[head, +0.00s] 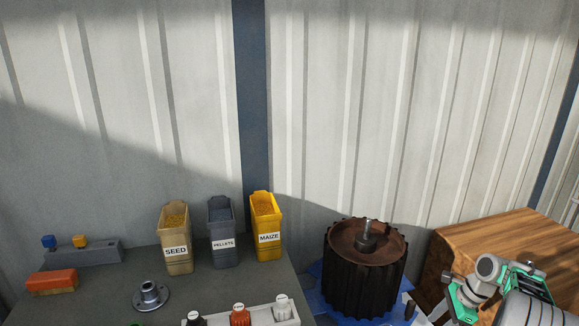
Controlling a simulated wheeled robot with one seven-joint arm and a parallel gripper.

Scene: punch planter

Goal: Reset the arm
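My arm shows at the lower right of the head view, in front of a wooden surface. Only grey and green parts of it are in the picture, cut off by the bottom edge. I cannot make out the gripper's fingertips, nor whether anything is held.
A dark ribbed drum (365,272) stands left of my arm. A wooden box or table (500,240) is behind my arm. The grey table (110,290) holds bins marked SEED (175,238), PELLETS (222,232) and MAIZE (266,226), a metal flange (150,297) and a bottle rack (262,316).

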